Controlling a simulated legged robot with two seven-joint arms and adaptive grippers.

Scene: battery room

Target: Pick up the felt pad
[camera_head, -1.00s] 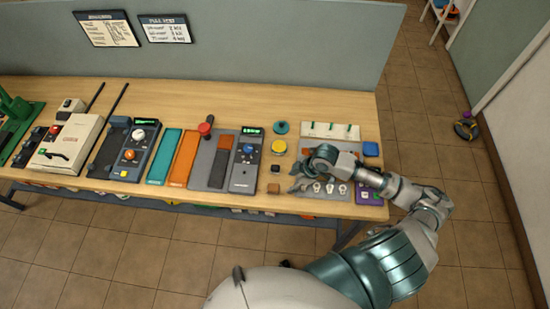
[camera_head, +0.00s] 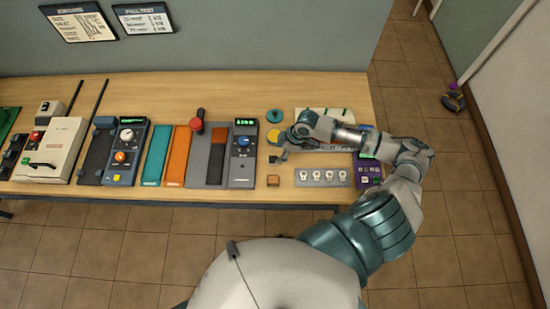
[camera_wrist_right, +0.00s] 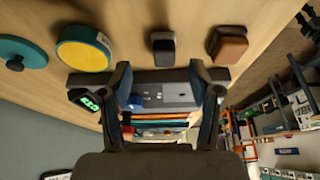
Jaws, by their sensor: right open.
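I cannot tell for certain which piece is the felt pad. The small pieces in a row near my right gripper (camera_head: 281,152) are a teal knobbed disc (camera_head: 275,116), a yellow disc (camera_head: 273,135) with a teal rim, a dark block and a brown block (camera_head: 273,181). In the right wrist view the dark block (camera_wrist_right: 163,48) lies ahead of the gap between the open fingers (camera_wrist_right: 162,76), apart from them. The brown block (camera_wrist_right: 228,43) is right of it and the yellow disc (camera_wrist_right: 84,54) left. My right gripper is empty. My left gripper is out of view.
The wooden bench (camera_head: 215,88) is crowded on the left with meters, teal and orange strips (camera_head: 177,155) and a grey device (camera_head: 242,153). A grey tray with white pieces (camera_head: 322,177) and a purple box (camera_head: 369,171) lie right. My right arm crosses above the bench's right part.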

